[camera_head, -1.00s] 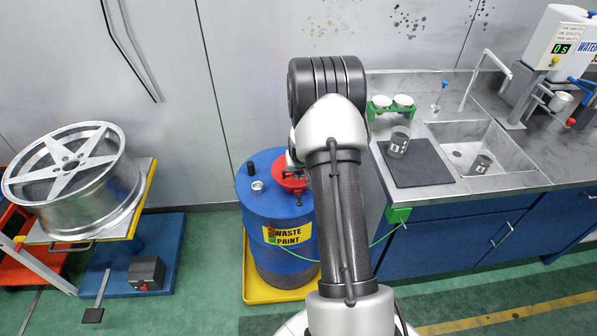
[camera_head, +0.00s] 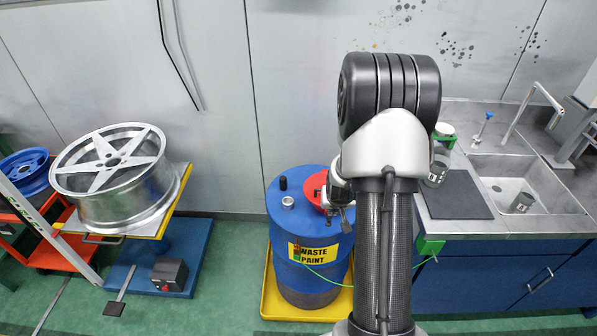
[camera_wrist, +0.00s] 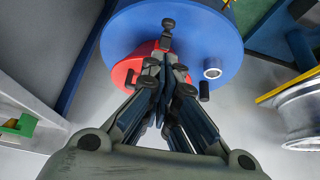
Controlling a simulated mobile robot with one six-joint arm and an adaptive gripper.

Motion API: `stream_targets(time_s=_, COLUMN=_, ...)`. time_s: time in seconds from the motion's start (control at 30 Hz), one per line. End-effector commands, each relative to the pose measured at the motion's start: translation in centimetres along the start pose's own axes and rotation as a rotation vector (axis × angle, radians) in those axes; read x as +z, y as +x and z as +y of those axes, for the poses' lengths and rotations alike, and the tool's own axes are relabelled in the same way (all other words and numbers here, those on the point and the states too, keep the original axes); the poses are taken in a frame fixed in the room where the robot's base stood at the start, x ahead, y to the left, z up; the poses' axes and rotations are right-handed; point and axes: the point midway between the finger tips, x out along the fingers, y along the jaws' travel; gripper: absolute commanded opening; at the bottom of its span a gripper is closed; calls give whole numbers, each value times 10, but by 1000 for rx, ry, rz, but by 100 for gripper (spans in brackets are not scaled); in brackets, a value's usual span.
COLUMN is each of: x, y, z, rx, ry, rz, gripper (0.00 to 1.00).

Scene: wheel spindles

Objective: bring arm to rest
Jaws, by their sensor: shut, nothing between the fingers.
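My gripper (camera_wrist: 165,62) is shut and empty in the wrist view, its fingertips together over the blue drum's lid and red funnel. In the head view my arm stands up in front of the counter, and part of my gripper (camera_head: 338,198) shows beside the red funnel (camera_head: 314,188) on the blue waste paint drum (camera_head: 290,215). The funnel also shows in the wrist view (camera_wrist: 125,72), partly hidden by the fingers. I cannot tell the exact gap between fingers and drum. My arm hides part of the counter.
A silver wheel (camera_head: 110,160) lies on a yellow-edged lift table (camera_head: 172,215) at left, with a blue wheel (camera_head: 25,170) behind. At right are the counter (camera_head: 520,225), a sink (camera_head: 505,190), a dark mat (camera_head: 455,200) and grey cups. The drum stands in a yellow tray (camera_head: 268,290).

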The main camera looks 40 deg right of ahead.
Motion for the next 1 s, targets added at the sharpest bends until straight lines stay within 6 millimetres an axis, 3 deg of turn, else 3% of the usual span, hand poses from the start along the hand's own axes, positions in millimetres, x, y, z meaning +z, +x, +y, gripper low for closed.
stream_targets(time_s=0.23, x=-1, y=-3, z=-2, rx=-2, ry=-4, rz=1, gripper=0)
stream_targets(time_s=0.37, x=-9, y=-29, z=-20, rx=-18, ry=-34, rz=2, gripper=0)
stream_targets(time_s=0.5, x=-17, y=-93, z=-59, rx=-56, ry=-105, rz=-3, gripper=0)
stream_targets(time_s=0.67, x=-3, y=-177, z=-103, rx=-106, ry=-202, rz=-23, gripper=0)
stream_targets(time_s=0.8, x=25, y=-247, z=-128, rx=-149, ry=-287, rz=-38, gripper=0)
stream_targets(time_s=1.0, x=83, y=-332, z=-144, rx=-209, ry=-408, rz=-58, gripper=0)
